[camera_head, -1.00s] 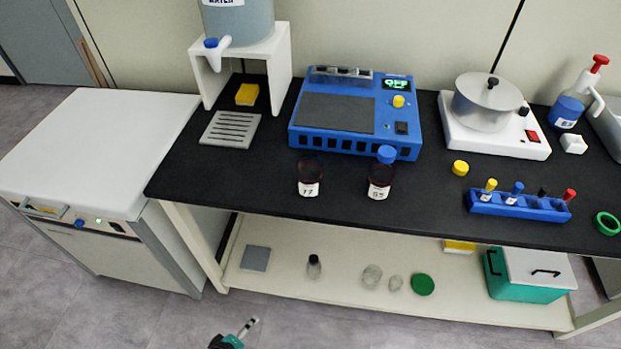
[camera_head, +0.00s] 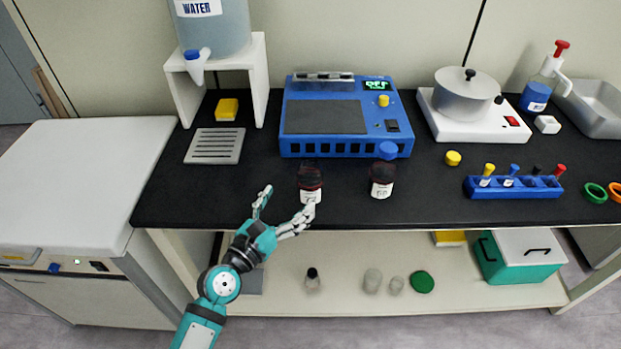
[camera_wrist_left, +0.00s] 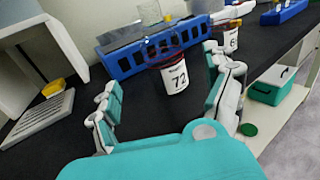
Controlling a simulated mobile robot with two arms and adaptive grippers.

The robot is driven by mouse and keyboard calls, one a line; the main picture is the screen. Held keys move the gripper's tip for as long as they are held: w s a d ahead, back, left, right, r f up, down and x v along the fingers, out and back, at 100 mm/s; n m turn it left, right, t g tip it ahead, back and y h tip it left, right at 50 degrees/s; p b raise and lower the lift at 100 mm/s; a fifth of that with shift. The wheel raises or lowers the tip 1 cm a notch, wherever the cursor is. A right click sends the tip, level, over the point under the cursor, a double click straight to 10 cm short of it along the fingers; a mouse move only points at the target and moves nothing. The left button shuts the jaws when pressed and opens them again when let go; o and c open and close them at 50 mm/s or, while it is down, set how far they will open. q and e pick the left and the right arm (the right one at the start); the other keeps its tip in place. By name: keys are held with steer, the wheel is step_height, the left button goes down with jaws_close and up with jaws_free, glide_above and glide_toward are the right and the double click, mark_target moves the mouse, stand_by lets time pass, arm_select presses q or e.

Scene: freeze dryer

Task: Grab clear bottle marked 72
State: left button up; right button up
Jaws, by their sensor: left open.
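My right gripper is not in view.
A blue device (camera_head: 345,147) is behind both bottles. A metal grate (camera_head: 214,146) lies at left. A blue tube rack (camera_head: 515,188) is at right. Bench space left of the bottle is clear.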

mark_target(311, 178)
arm_select(q)
steer(key=x, duration=0.9)
steer(key=shift+d+f, duration=0.25)
steer(key=shift+d, duration=0.1)
steer(key=c, duration=1.2)
steer(key=shift+r, duration=0.15)
steer(key=shift+c, duration=0.2)
